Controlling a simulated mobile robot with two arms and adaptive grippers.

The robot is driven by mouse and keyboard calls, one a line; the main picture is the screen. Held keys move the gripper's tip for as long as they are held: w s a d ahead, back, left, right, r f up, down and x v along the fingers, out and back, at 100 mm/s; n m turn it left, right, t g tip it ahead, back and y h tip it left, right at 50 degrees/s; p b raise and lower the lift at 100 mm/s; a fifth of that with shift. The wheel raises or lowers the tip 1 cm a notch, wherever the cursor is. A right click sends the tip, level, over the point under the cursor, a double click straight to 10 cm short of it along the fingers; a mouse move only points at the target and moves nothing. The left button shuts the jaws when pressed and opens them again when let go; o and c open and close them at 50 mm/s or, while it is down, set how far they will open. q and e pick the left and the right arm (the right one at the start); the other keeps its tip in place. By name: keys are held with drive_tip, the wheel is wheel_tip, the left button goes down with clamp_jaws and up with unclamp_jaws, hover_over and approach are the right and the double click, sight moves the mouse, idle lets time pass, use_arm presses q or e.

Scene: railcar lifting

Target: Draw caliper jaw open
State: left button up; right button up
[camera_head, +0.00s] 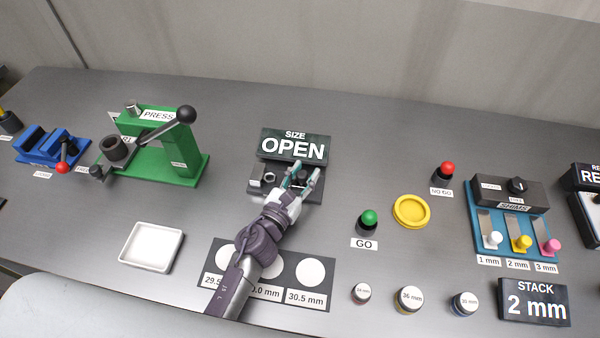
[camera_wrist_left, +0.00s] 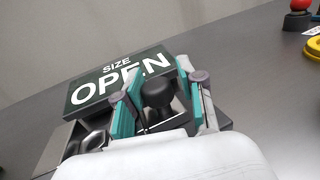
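The caliper station (camera_head: 257,184) is a dark block at the middle of the bench, behind it a sign (camera_head: 294,146) reading "SIZE OPEN". My left gripper (camera_head: 303,176) is over the right part of the station. In the left wrist view its two teal fingers (camera_wrist_left: 155,100) stand apart on either side of a black round knob (camera_wrist_left: 157,92), one finger left and one right. I cannot tell whether they touch the knob. A hex-shaped metal piece (camera_wrist_left: 94,141) sits on the station left of the fingers. My right gripper is not in view.
A green press (camera_head: 170,145) and blue vise (camera_head: 50,146) stand at left. A white tray (camera_head: 151,247) lies in front. A yellow dish (camera_head: 411,211), green GO button (camera_head: 368,221) and red NO GO button (camera_head: 445,174) are to the right. Labelled discs (camera_head: 311,271) lie under my arm.

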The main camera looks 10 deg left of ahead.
use_arm(q)
drive_tip(key=shift+o, duration=0.9)
drive_tip(key=shift+d, duration=0.1)
drive_tip(key=v, duration=1.2)
drive_tip(key=shift+r, duration=0.1)
